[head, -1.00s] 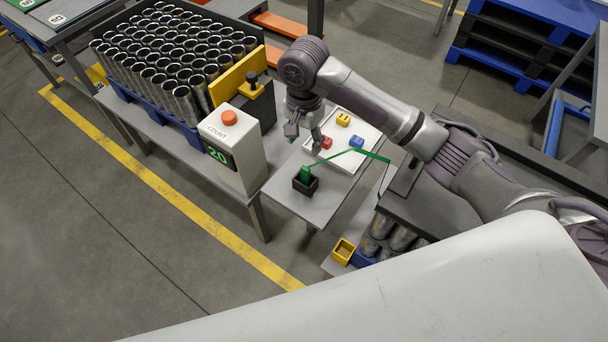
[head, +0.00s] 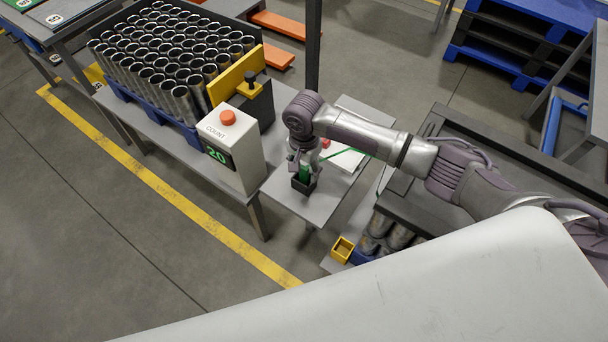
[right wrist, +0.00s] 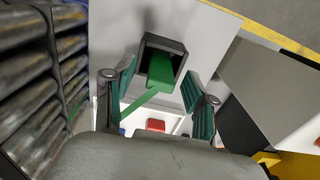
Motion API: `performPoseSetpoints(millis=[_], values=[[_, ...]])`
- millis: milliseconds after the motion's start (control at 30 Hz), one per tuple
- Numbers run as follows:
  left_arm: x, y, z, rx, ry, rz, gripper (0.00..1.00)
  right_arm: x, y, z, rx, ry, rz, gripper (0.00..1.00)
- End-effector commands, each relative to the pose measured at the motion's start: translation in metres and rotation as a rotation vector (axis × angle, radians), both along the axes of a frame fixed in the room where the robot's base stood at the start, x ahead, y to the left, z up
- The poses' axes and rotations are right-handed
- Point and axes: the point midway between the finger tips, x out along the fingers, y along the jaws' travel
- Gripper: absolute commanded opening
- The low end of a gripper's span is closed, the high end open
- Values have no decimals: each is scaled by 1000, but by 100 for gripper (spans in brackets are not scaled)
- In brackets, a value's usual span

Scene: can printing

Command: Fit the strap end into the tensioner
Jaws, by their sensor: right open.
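The green strap end (head: 304,172) stands upright in a small black open-topped box (head: 305,187) on the small grey table. In the right wrist view the strap end (right wrist: 160,69) shows inside the box (right wrist: 180,48), and a thin green strap (right wrist: 137,104) runs from it. My right gripper (head: 302,164) is low over the box; in the right wrist view the gripper (right wrist: 160,80) is open, with one finger on each side of the strap end and gaps between. I cannot tell which part is the tensioner. My left gripper is out of view.
A white tray (head: 345,159) with a red block (head: 326,143) lies behind the gripper. A counter box (head: 234,150) reading 20 and a crate of metal cans (head: 165,60) stand to the left. A yellow bin (head: 342,249) is at the front right.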

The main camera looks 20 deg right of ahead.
Motion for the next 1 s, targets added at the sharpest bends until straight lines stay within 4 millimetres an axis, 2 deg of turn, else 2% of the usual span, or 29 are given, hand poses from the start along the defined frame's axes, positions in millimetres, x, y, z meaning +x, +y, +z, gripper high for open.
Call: performPoseSetpoints(millis=[133,467,800,1000], values=[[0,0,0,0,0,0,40,0,0,0,0,0,0,56],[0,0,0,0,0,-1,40,0,0,0,0,0,0,1],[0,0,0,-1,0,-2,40,0,0,2,1,-1,0,0],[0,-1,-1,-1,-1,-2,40,0,1,19,2,-1,1,0]])
